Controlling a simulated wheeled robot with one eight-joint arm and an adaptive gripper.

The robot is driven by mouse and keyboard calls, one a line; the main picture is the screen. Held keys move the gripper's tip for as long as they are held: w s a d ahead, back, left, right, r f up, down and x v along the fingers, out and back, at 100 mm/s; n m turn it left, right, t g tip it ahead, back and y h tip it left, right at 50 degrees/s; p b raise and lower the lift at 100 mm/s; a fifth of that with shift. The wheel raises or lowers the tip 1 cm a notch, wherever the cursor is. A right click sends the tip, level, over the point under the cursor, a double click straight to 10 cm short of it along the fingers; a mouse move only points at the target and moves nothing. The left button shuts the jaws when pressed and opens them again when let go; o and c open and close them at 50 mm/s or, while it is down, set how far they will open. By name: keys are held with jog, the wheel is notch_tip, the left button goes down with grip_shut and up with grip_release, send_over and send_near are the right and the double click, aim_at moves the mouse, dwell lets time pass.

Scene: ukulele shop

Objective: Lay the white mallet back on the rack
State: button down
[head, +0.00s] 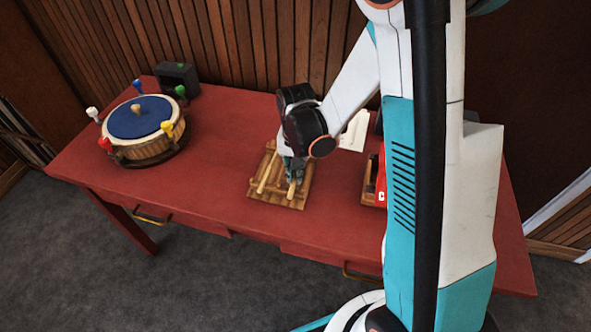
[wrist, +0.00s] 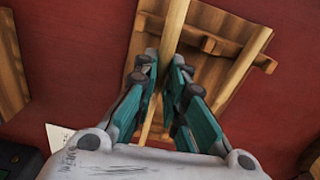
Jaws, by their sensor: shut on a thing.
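The wooden rack (head: 258,193) lies on the red table near its middle, and a crossbar of it shows in the wrist view (wrist: 212,44). My gripper (head: 292,172) is right over the rack, pointing down. In the wrist view my gripper (wrist: 164,75) is shut around a pale wooden mallet handle (wrist: 176,22). This handle crosses above the rack; I cannot tell whether it touches it. Its head is hidden, so its white colour does not show. A second wooden stick (wrist: 246,62) lies on the rack beside it, and in the head view it is on the left (head: 266,172).
A round wooden drum (head: 150,148) with a blue top and several coloured knobs stands at the left. A dark box (head: 178,78) is behind it. A white card (head: 355,131) and a red item (head: 381,175) are right of the rack.

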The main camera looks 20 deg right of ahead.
jog(key=shift+f, duration=0.1)
jog(key=c, duration=1.6)
grip_release()
jog(key=shift+o, duration=0.2)
notch_tip(320, 180, up, 12)
jog(key=s+r+n+t, duration=0.6)
jog(key=s+r, duration=0.5)
jog(key=s, duration=0.3)
jog(key=shift+s+n+t, duration=0.3)
jog(key=shift+s+t, duration=0.1)
jog(key=shift+t, duration=0.2)
jog(key=shift+a, duration=0.1)
